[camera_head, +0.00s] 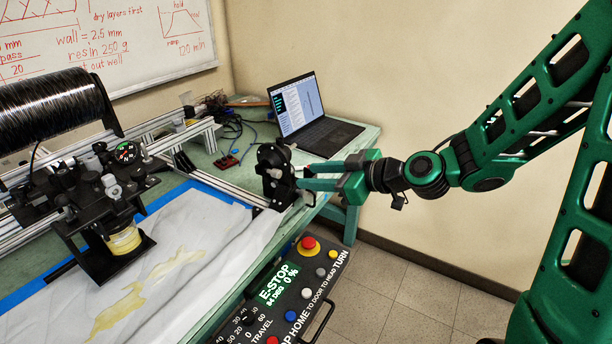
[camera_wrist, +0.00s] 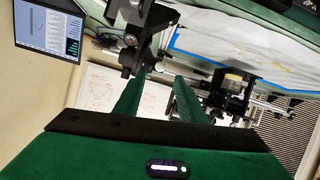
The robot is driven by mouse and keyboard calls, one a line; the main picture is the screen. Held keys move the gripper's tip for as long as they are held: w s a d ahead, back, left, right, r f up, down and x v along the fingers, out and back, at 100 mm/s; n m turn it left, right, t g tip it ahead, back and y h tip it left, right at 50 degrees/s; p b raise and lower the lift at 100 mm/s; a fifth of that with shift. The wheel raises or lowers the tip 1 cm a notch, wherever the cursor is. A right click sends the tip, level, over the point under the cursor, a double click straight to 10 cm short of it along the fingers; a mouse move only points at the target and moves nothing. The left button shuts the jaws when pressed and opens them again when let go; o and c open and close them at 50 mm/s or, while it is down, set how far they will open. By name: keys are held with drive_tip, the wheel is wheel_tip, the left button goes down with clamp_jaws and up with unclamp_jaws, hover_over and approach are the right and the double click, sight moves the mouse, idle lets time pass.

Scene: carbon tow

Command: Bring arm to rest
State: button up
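My gripper (camera_head: 302,177) reaches in from the right in the head view, its green fingers pointing left at a black bracket unit (camera_head: 274,172) on the table's near rail end. The fingers are spread, with a clear gap between them. In the wrist view the gripper (camera_wrist: 157,82) also shows its two fingers apart, with nothing held between them. The black unit (camera_wrist: 142,25) is just beyond the fingertips there; I cannot tell whether a finger touches it. My arm is stretched out from the right side.
A green table (camera_head: 235,158) carries a laptop (camera_head: 312,115), aluminium rails, a black fibre spool (camera_head: 50,105), a carriage (camera_head: 105,200) and white cloth (camera_head: 190,240) with yellow patches. A control panel with a red E-stop button (camera_head: 308,244) stands in front. Floor at the right is clear.

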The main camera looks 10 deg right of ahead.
drive_tip(key=shift+d, duration=0.1)
drive_tip(key=s+d+f+m+g+h, duration=0.25)
drive_tip(key=s+d+h, duration=0.2)
drive_tip(key=d, duration=0.55)
drive_tip(key=s+d+f+m+g+h, duration=0.2)
drive_tip(key=s+d+f+m+h, duration=0.15)
drive_tip(key=s+d, duration=0.4)
drive_tip(key=s+d+r+m+g+h, duration=0.1)
drive_tip(key=s+d+r+m+g, duration=0.1)
drive_tip(key=s+d+m, duration=0.4)
drive_tip(key=s+d+r+m+g, duration=0.2)
drive_tip(key=s+d+m, duration=0.4)
drive_tip(key=s, duration=0.6)
drive_tip(key=shift+d+g+h, duration=0.35)
drive_tip(key=shift+d+h, duration=0.05)
drive_tip(key=shift+d, duration=0.6)
drive_tip(key=shift+w+f, duration=0.1)
drive_tip(key=shift+w, duration=0.1)
drive_tip(key=shift+w+f, duration=0.2)
drive_tip(key=shift+w, duration=0.3)
